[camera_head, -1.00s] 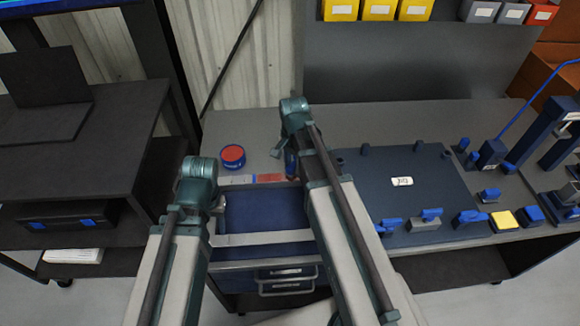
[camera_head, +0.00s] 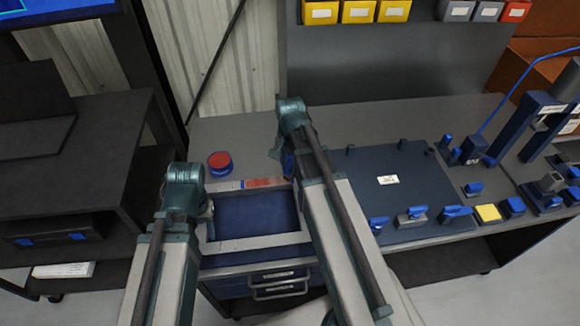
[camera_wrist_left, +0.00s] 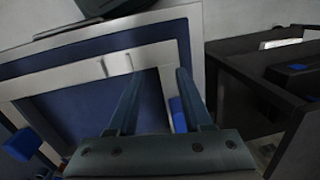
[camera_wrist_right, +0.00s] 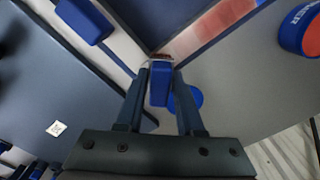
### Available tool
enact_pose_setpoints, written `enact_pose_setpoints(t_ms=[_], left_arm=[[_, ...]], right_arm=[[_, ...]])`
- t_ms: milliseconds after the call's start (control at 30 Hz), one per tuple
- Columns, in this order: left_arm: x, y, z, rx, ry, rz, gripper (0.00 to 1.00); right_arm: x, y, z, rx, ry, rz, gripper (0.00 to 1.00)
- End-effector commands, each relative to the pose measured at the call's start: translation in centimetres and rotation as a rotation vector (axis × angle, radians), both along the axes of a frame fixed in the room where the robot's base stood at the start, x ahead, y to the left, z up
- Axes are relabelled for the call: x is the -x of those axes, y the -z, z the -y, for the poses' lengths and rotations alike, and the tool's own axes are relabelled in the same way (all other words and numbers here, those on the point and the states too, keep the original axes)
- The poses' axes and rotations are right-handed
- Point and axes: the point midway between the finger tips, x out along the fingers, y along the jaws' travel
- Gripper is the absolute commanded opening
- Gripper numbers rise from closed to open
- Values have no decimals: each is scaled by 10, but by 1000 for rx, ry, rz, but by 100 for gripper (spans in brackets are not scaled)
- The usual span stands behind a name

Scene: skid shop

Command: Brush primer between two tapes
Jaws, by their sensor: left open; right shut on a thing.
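A light grey frame (camera_head: 255,244) with a blue recess lies at the bench's front; it also shows in the left wrist view (camera_wrist_left: 150,56). A red primer band (camera_head: 265,183) runs along its far rail, with a narrow blue tape (camera_head: 243,184) at its left end. The band's right end is hidden by my right arm in the head view. My right gripper (camera_wrist_right: 160,75) is shut on a blue-handled brush (camera_wrist_right: 160,87), its tip at the rail near the band's end; contact is unclear. My left gripper (camera_wrist_left: 155,72) is open and empty by the frame's left side.
A blue primer can (camera_head: 219,164) with a red top stands behind the frame, left of my right gripper. A dark fixture plate (camera_head: 385,180) with blue clamps (camera_head: 454,214) lies to the right. Bins (camera_head: 358,12) hang above. The bench behind the can is clear.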

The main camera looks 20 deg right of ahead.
Motion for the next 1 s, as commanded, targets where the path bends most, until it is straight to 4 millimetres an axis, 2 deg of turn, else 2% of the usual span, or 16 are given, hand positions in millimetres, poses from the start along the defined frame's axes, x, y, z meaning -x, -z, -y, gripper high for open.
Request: enact_pose_setpoints(t_ms=[33, 400, 767, 1000], left_arm=[[0, -11, 0, 0, 0, 0, 50], [0, -44, 0, 0, 0, 0, 50], [0, -44, 0, 0, 0, 0, 50], [0, -60, 0, 0, 0, 0, 50]], right_arm=[[0, -11, 0, 0, 0, 0, 0], [0, -44, 0, 0, 0, 0, 0], [0, -44, 0, 0, 0, 0, 0], [0, -60, 0, 0, 0, 0, 0]])
